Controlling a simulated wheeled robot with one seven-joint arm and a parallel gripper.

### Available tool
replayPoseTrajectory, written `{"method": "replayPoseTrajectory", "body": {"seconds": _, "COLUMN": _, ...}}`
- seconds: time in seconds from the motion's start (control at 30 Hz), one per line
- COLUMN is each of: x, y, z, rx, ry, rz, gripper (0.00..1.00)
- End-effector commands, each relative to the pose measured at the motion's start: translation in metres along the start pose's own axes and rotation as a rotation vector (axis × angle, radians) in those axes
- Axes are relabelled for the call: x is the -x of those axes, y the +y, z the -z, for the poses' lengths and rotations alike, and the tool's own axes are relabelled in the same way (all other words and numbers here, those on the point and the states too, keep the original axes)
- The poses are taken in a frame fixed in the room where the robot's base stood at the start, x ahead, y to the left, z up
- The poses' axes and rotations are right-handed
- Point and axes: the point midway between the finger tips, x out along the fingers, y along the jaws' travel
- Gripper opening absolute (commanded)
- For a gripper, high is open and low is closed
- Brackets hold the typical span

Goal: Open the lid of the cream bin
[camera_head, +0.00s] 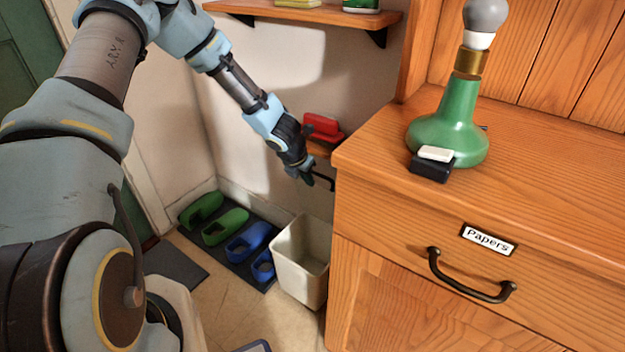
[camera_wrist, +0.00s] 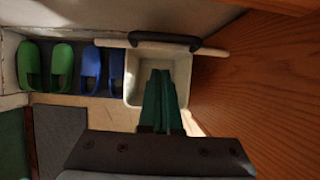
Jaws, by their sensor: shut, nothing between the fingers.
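The cream bin (camera_head: 300,268) stands on the floor between the slippers and the wooden cabinet. Its top is open and I see into it; it also shows in the wrist view (camera_wrist: 131,88). A dark handle (camera_wrist: 165,41) runs across the bin's far side in the wrist view. The lid seems to be raised at that side, but its panel is hard to make out. My gripper (camera_head: 310,181) is above the bin, close to a dark bar by the cabinet edge. Its green fingers (camera_wrist: 160,92) are shut and empty, pointing over the bin's opening. I cannot tell whether they touch anything.
The wooden cabinet (camera_head: 450,220) closes in the right side. Green slippers (camera_head: 225,226) and blue slippers (camera_head: 250,241) lie on a dark mat left of the bin. A small shelf with a red object (camera_head: 321,127) is on the wall behind my gripper.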

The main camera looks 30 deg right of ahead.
Motion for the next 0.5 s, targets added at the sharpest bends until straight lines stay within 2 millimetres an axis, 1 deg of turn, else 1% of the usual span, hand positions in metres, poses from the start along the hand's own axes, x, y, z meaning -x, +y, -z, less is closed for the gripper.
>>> {"method": "replayPoseTrajectory", "body": {"seconds": 0.03, "x": 0.002, "y": 0.003, "z": 0.000, "rx": 0.001, "ry": 0.001, "rz": -0.001, "gripper": 0.00}}
{"method": "replayPoseTrajectory", "body": {"seconds": 0.27, "x": 0.033, "y": 0.003, "z": -0.004, "rx": 0.000, "ry": 0.002, "rz": -0.002, "gripper": 0.00}}
{"method": "replayPoseTrajectory", "body": {"seconds": 0.5, "x": 0.071, "y": 0.002, "z": -0.011, "rx": 0.000, "ry": 0.002, "rz": -0.002, "gripper": 0.00}}
